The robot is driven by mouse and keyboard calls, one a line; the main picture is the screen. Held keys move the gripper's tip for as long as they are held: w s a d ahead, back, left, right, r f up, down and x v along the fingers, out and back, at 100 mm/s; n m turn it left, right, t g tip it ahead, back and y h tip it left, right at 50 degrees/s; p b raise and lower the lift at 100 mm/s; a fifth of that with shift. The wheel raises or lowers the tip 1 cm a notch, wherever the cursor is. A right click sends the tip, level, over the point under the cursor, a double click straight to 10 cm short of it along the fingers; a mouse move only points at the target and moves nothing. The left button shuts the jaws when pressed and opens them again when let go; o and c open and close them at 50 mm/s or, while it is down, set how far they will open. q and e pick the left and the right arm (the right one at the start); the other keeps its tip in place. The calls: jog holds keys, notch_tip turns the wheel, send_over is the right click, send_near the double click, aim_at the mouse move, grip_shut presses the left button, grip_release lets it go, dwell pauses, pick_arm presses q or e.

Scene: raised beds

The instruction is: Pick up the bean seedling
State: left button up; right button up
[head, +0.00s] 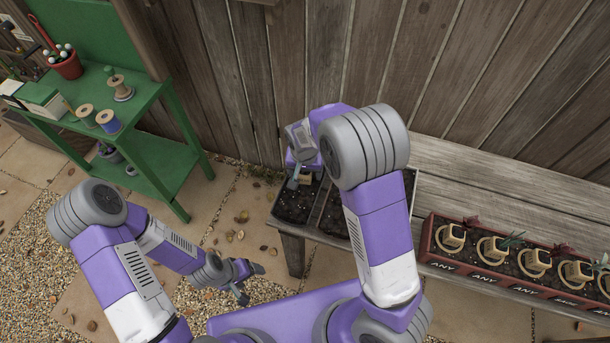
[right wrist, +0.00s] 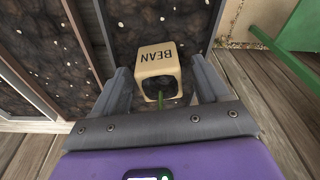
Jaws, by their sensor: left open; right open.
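The bean seedling is in a small beige pot marked BEAN (right wrist: 158,64), with a bit of green stem (right wrist: 160,96) at its opening. My right gripper (right wrist: 161,76) is open, with one finger on each side of the pot; I cannot tell whether they touch it. In the head view, part of the beige pot (head: 304,179) shows at my right gripper (head: 298,180), over a dark soil-filled tray (head: 272,217). My right arm hides part of that tray. My left gripper (head: 248,283) is open and empty, low over the paving.
A red-brown planter (head: 428,238) with several seedlings in beige pots stands right on the wooden bench (head: 510,185). A green stand (head: 160,150) with spools and a flowerpot (head: 66,62) is at the left. A wooden fence closes the back.

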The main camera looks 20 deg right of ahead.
jog(key=shift+r, duration=0.1)
jog(key=c, duration=1.1)
